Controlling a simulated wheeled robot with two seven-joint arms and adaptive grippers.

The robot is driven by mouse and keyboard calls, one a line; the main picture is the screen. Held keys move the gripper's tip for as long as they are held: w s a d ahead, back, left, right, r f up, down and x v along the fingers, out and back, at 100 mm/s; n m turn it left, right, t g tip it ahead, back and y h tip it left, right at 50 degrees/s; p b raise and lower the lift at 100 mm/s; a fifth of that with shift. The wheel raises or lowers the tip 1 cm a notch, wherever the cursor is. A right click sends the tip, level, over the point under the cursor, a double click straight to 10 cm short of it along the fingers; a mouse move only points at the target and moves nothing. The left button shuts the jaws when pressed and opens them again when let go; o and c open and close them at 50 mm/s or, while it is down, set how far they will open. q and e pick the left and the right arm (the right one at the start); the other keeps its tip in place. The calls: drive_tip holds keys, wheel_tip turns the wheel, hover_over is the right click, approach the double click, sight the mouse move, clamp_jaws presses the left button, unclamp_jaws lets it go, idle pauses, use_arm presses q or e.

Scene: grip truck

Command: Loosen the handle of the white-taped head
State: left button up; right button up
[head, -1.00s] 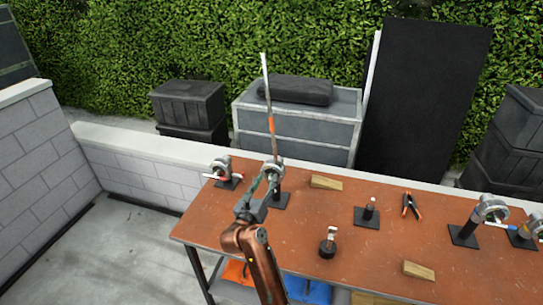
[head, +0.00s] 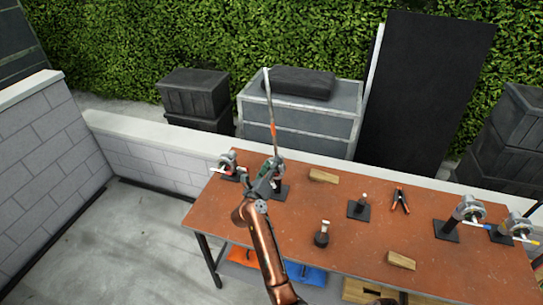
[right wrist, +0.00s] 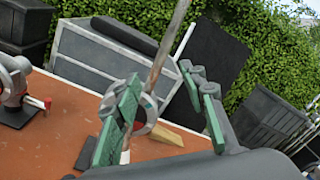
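A grey round head (head: 278,164) on a black stand grips a tall thin rod (head: 271,115) with orange and whitish parts. In the right wrist view this head (right wrist: 144,124) and rod (right wrist: 160,62) show between and behind the fingers, and a whitish piece (right wrist: 125,157) shows below it. I cannot tell clearly whether this is white tape. My right gripper (head: 267,178) is at this head, its green-padded fingers (right wrist: 165,112) apart with nothing clamped. The near finger hides part of the head. My left gripper is not in view.
Another head (head: 228,162) with a red-tipped handle stands at the table's left end. Two more heads (head: 468,209) (head: 518,226) stand at the right. Wood blocks (head: 323,175), small black-based fittings (head: 321,235) and orange-handled pliers (head: 400,200) lie on the brown table (head: 240,228).

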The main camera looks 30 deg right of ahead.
drive_tip(key=p, duration=0.1)
drive_tip(key=n+p, duration=0.1)
drive_tip(key=p, duration=0.1)
drive_tip(key=shift+w+d+r+n, duration=0.2)
drive_tip(key=shift+w+r+n, duration=0.1)
drive_tip(key=shift+r, duration=0.1)
drive_tip(key=shift+w+f+n+p, duration=0.1)
drive_tip(key=shift+f+n+p, duration=0.1)
drive_tip(key=shift+n+p, duration=0.4)
